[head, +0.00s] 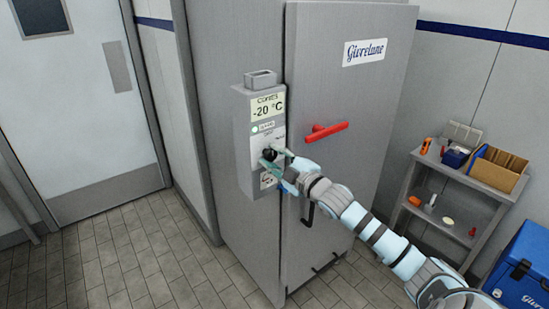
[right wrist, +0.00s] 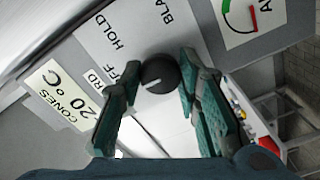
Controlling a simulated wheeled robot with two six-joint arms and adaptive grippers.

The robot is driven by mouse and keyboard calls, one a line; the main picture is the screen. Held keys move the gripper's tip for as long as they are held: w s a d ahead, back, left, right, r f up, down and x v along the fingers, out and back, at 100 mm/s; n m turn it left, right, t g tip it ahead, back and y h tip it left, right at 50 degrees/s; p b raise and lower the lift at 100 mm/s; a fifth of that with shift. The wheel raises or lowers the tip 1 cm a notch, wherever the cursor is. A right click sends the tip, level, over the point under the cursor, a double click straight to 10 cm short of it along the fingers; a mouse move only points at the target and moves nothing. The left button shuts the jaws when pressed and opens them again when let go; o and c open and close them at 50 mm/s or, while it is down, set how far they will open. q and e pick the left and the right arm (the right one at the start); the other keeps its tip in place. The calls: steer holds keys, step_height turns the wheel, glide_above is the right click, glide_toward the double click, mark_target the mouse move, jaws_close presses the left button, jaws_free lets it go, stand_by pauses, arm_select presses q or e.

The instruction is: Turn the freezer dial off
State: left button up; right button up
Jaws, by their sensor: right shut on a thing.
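The freezer dial (head: 269,154) is a round black knob on the grey control box at the front of the freezer. In the right wrist view the dial (right wrist: 160,72) has a white pointer line aimed toward the lower left. Printed words lie around it, partly cut off or covered: "HOLD", "FF", "RD" and "BLA". I cannot tell which word the pointer matches. My right gripper (right wrist: 160,80) has its two green fingers on either side of the dial, shut on it. In the head view my right gripper (head: 277,162) reaches the box from the lower right. My left gripper is not in view.
The control box (head: 243,140) shows "CONES -20 °C" and a green light. A red handle (head: 326,130) sits on the freezer door (head: 350,95) to its right. A grey shelf (head: 450,175) with small items and a blue cooler (head: 525,265) stand at right. The floor at left is clear.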

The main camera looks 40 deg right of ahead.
steer(key=o, duration=1)
steer(key=shift+w+r, duration=0.1)
steer(key=shift+r, duration=0.05)
steer(key=shift+o, duration=0.7)
steer(key=shift+w+d+f, duration=0.15)
steer(key=shift+f, duration=0.05)
